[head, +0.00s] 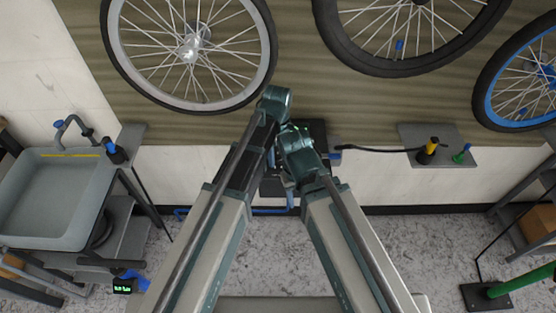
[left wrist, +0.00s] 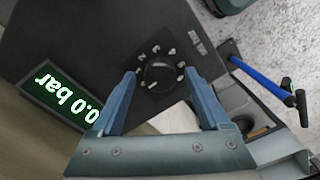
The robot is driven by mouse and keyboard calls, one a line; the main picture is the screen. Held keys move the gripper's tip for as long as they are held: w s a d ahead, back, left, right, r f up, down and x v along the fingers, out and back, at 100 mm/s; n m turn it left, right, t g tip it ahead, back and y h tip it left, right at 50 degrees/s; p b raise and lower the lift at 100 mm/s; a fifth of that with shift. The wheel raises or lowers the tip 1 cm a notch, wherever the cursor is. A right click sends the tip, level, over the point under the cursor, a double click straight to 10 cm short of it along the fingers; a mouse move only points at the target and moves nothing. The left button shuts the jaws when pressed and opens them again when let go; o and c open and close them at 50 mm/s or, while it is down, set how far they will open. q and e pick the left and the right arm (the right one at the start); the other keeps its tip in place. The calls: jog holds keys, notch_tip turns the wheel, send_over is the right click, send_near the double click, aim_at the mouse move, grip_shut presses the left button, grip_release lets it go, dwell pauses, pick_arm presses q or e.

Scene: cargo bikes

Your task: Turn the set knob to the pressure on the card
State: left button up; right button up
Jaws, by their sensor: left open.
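The set knob (left wrist: 159,74), round and black, sits on a dark box (left wrist: 92,38) in the left wrist view, ringed by small pale marks. My left gripper (left wrist: 158,84) is open, its two blue fingers on either side of the knob; contact is unclear. A green-lit display (left wrist: 60,98) on the box reads 0.0 bar, turned over in this view. In the head view the dark box (head: 318,130) shows only partly behind my arms, and the knob is hidden there. I cannot make out a card with a pressure. My right gripper cannot be made out.
A sink (head: 58,200) stands at left, a small shelf (head: 452,157) with a hose end at right.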

pick_arm(q)
jog(key=shift+f, duration=0.2)
grip_shut()
dwell(0.3)
